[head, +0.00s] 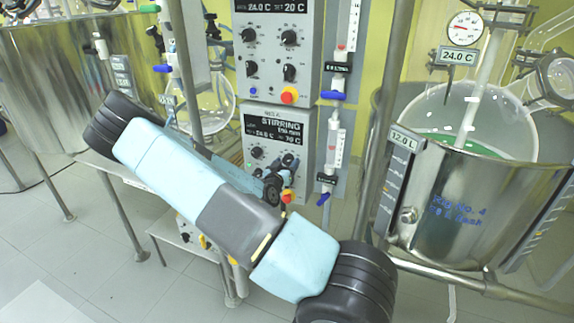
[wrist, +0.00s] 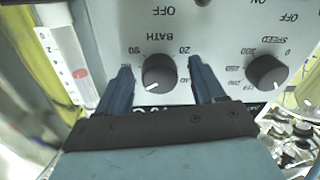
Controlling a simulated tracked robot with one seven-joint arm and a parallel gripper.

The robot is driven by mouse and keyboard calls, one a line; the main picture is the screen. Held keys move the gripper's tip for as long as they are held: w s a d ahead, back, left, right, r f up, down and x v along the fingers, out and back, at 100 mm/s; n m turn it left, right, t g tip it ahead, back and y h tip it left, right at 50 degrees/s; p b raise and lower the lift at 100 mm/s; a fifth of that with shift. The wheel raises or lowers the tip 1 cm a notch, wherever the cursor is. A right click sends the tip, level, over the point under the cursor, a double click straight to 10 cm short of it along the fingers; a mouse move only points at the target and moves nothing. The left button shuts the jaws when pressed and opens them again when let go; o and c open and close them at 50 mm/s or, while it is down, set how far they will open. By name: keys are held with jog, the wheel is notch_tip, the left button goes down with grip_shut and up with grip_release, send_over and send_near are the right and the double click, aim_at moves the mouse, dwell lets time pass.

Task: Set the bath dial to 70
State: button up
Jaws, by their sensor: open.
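The bath dial (wrist: 159,72) is a round black knob marked BATH, with 90 and 20 printed beside it, upside down in the wrist view. Its white mark points to the lower left there. My gripper (wrist: 160,68) is open, with one blue finger on each side of the dial; I cannot tell whether they touch it. In the head view my gripper (head: 283,176) is at the lower control box (head: 250,198) and partly hides its knobs. The lower box's display (head: 275,130) reads STIRRING, with a small setting that looks like 70 C.
A speed knob (wrist: 267,72) sits close beside the right finger in the wrist view. An upper control box (head: 270,55) with similar knobs shows 24.0 C and SET 20 C. A steel bath (head: 450,215) with a glass vessel stands at right; a metal post (head: 383,110) stands between.

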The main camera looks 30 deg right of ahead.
jog(key=c, duration=1)
jog(key=shift+a+n, duration=0.1)
jog(key=shift+n, duration=0.9)
jog(key=shift+c, duration=0.2)
jog(key=o, duration=0.8)
jog(key=shift+o, duration=1.2)
jog(key=shift+s, duration=0.1)
jog(key=v, duration=1.3)
jog(key=shift+a, duration=0.25)
